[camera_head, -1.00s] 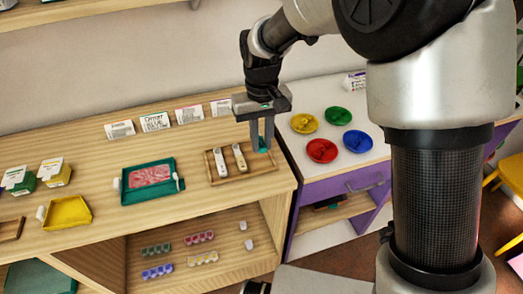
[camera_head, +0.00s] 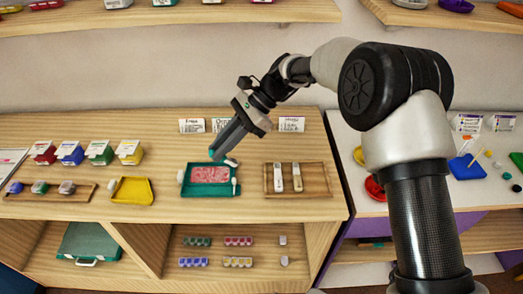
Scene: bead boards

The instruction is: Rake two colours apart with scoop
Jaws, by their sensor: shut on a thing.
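A green tray (camera_head: 209,191) sits on the wooden counter with a layer of pink and red beads (camera_head: 210,174) in it. A small white-handled tool (camera_head: 234,186) lies at its right side and a white piece (camera_head: 181,177) is at its left edge. My gripper (camera_head: 222,148) is above the tray's back edge, tilted down to the left, shut on a teal scoop (camera_head: 218,153) that is mostly hidden by the fingers. I cannot tell whether the scoop touches the beads.
A wooden tray (camera_head: 318,187) with two pale-handled tools stands to the right. A yellow tray (camera_head: 131,190) is to the left, with several coloured boxes behind it. Label cards (camera_head: 291,124) stand at the back. A white table (camera_head: 470,209) with coloured dishes is at the right.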

